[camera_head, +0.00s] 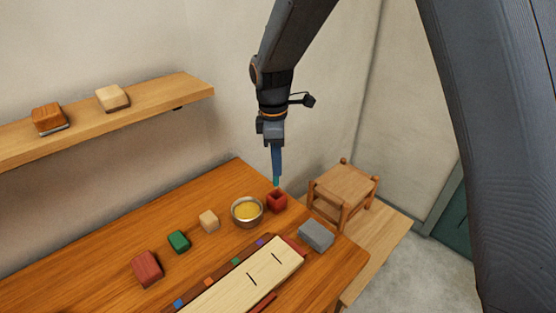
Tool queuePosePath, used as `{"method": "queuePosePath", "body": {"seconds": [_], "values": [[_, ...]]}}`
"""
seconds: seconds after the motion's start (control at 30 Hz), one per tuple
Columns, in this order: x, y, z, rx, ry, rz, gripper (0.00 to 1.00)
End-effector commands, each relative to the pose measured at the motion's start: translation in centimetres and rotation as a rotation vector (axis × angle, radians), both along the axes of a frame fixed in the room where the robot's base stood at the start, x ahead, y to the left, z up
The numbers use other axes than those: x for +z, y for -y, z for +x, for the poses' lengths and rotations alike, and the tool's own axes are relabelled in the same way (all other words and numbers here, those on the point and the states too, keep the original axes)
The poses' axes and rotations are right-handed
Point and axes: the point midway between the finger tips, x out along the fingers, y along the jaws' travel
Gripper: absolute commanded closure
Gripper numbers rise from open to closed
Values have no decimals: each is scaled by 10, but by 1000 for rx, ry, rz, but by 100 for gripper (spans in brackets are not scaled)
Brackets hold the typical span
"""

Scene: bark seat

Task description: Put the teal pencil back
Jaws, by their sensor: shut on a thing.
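My gripper (276,170) points straight down above the right part of the wooden table, shut on the teal pencil (277,182). Only a short teal piece shows below the fingers; the rest is hidden by them. A small red holder (277,204) with a dark opening in its top stands directly beneath. The pencil's lower end appears right at or just above this opening; I cannot tell whether it is inside.
A metal bowl (234,216) with yellow contents stands just left of the holder. A grey block (316,235) and a pale slotted board (240,287) lie in front. Red (147,269), green (179,241) and tan (209,221) blocks stand left.

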Motion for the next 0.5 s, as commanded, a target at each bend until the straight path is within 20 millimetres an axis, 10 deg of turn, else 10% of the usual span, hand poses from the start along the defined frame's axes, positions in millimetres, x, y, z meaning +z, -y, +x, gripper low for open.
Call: {"method": "queuePosePath", "body": {"seconds": [0.5], "values": [[-57, 0, 0, -2, -1, 0, 100]]}}
